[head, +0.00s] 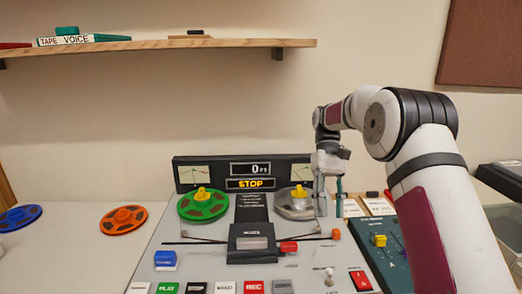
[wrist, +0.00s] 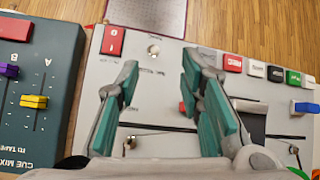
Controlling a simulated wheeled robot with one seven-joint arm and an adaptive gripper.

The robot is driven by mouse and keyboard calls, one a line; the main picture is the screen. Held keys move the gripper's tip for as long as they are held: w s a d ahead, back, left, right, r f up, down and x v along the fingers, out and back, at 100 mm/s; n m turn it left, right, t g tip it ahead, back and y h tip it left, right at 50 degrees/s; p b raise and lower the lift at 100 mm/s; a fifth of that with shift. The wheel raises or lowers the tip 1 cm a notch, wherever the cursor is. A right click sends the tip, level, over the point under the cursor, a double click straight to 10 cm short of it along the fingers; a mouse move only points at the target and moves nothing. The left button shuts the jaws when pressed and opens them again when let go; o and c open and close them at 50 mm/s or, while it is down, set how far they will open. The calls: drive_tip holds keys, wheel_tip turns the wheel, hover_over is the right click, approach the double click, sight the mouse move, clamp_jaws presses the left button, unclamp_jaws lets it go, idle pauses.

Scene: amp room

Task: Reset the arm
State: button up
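My gripper (head: 330,185) hangs from my arm above the right side of the tape machine, close to the grey reel. In the wrist view my gripper (wrist: 168,110) shows two teal finger pads standing wide apart with nothing between them but the machine's panel below. The tape machine (head: 190,262) is a light grey deck with a green reel (head: 203,206) on the left and a grey reel (head: 293,207) on the right. Its black display reads STOP. My fingertips are partly hard to make out in the head view.
A cue mixer (head: 392,255) with coloured sliders lies right of the machine. An orange reel (head: 124,219) and a blue reel (head: 18,217) lie on the table at left. A wooden shelf (head: 230,44) with small items runs along the wall. A grey bin stands at far right.

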drive_tip(key=s+a+r+m+t+h+p, duration=0.1)
drive_tip(key=s+r+t+p, duration=0.45)
drive_tip(key=s+r, duration=1.2)
drive_tip(key=s+m+t+p, duration=0.1)
drive_tip(key=s+t+p, duration=0.2)
drive_tip(key=s, duration=1.5)
drive_tip(key=t, duration=0.4)
drive_tip(key=shift+d+r+p, duration=0.15)
drive_tip(key=shift+p, duration=0.25)
